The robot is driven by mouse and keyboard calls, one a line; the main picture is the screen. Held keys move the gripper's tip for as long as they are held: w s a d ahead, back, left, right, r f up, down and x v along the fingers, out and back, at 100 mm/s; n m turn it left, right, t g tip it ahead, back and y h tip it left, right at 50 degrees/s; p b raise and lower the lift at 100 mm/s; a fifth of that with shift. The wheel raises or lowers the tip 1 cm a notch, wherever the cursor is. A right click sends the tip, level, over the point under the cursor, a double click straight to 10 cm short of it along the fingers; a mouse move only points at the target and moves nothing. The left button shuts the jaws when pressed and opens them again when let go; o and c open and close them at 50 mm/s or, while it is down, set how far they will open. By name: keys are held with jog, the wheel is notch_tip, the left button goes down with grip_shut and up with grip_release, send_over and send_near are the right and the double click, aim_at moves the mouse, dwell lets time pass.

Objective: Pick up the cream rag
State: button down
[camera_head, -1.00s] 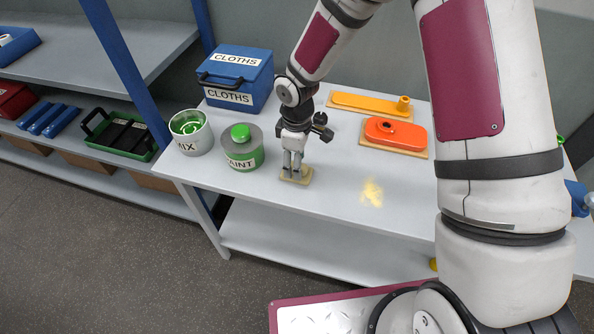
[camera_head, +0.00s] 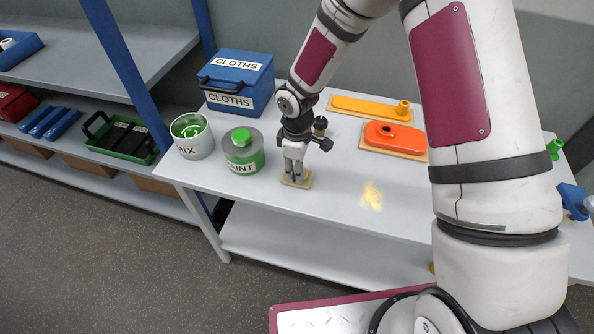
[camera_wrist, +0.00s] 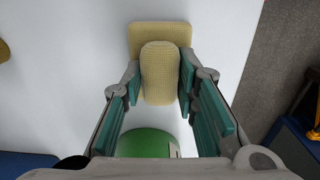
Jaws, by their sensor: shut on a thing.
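The cream rag (camera_head: 304,184) lies near the front edge of the grey table, right of the paint can. In the wrist view the rag (camera_wrist: 160,35) shows a flat part at the back and a rounded, raised ridge in the middle. My gripper (camera_head: 295,174) points down onto it. In the wrist view the fingers of my gripper (camera_wrist: 160,82) are shut on the ridge from both sides. The rag looks still on or very near the table; I cannot tell any gap beneath it.
The green-lidded paint can (camera_head: 243,155) stands close left of my gripper, with the mix can (camera_head: 191,140) beyond. A blue cloths box (camera_head: 237,82) stands behind. An orange part (camera_head: 394,137) and a yellow part (camera_head: 365,106) lie right. A yellow powdery patch (camera_head: 371,195) marks the table.

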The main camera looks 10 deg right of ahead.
jog(key=shift+r, duration=0.8)
notch_tip(320, 180, up, 2)
jog(key=shift+w+r+b, duration=0.1)
jog(key=shift+b, duration=0.35)
jog(key=s+a+r+b, duration=0.1)
jog(key=s+a, duration=0.1)
jog(key=s, duration=1.4)
jog(key=shift+r, duration=0.1)
jog(key=c, duration=1.8)
grip_release()
grip_shut()
